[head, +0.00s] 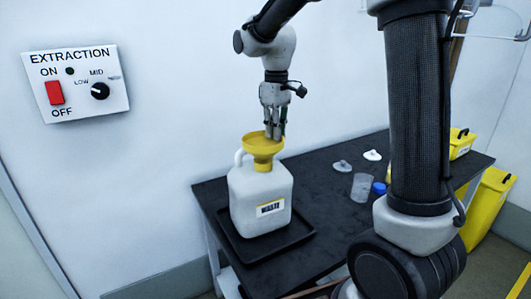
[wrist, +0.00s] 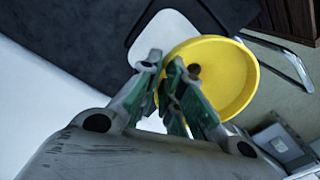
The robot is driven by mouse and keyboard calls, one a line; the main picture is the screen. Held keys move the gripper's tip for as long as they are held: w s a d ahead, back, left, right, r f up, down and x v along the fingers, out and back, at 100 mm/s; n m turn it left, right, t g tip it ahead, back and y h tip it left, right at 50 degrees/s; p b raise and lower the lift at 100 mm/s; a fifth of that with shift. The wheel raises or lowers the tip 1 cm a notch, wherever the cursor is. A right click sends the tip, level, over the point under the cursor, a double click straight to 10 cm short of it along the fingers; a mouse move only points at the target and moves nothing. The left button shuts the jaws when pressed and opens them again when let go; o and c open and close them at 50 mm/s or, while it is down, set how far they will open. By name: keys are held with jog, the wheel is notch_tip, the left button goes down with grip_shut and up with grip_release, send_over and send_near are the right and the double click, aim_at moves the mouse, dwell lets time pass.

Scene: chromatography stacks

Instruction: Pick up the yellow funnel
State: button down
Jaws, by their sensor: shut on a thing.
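The yellow funnel (head: 262,147) is upright at the mouth of the white jug labelled WASTE (head: 258,190) in the head view. I cannot tell whether its stem is still inside the neck. My gripper (head: 275,134) points down from above and is shut on the funnel's rim at its back right side. In the wrist view the funnel (wrist: 232,78) shows as a round yellow bowl with a dark central hole. The green-padded fingers (wrist: 176,88) close on its left side and cover part of the rim.
The jug stands in a black tray (head: 237,249) on a dark table (head: 330,200). A clear beaker (head: 361,188), a blue cap (head: 379,188) and white lids (head: 342,166) lie to the right. Yellow bins (head: 489,208) stand at the far right. A wall panel (head: 76,83) is at left.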

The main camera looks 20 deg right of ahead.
jog(key=shift+r, duration=0.1)
notch_tip(320, 180, up, 13)
dwell(0.7)
jog(key=shift+a, duration=0.1)
